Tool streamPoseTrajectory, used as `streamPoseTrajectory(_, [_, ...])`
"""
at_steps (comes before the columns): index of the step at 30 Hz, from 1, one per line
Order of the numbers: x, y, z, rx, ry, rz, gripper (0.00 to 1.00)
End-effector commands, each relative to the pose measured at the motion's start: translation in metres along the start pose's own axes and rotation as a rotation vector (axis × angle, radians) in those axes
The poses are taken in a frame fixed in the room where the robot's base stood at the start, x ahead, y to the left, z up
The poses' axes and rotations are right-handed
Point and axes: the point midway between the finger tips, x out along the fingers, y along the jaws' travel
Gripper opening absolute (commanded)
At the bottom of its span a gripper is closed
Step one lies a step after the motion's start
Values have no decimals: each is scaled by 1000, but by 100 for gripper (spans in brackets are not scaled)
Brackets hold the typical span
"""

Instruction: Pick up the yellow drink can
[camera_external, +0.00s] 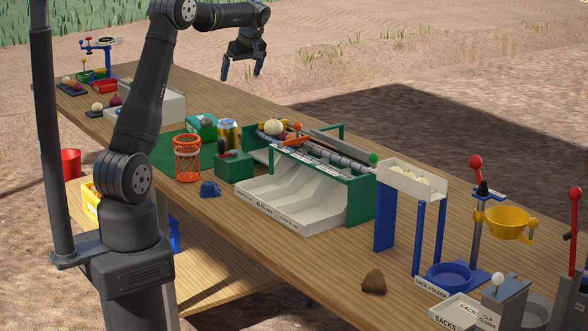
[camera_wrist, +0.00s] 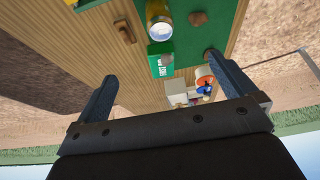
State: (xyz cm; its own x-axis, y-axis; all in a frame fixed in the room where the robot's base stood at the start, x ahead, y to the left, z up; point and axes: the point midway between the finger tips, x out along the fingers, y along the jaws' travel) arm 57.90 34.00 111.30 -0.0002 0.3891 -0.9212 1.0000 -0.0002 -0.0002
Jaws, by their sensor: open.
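My gripper (camera_external: 240,76) is open and empty, hanging in the air above and beyond the table's far side, up and right of the can in the external view. In the wrist view its two fingers (camera_wrist: 160,70) are spread wide, with nothing between them up close.
A white tray (camera_external: 172,106) is to the left.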

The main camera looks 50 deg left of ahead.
Motion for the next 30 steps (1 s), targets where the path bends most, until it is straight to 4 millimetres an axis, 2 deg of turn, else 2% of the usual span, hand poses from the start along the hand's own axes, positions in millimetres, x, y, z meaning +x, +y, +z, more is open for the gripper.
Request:
streamPoseTrajectory(13, [0,0,0,0,0,0,100])
streamPoseTrajectory(16, [0,0,0,0,0,0,85])
streamPoseTrajectory(24, [2,0,-1,-5,-3,-1,85])
streamPoseTrajectory(26, [6,1,-5,-25,-19,-6,85])
streamPoseTrajectory(30, [33,3,-23,-143,-126,-36,85])
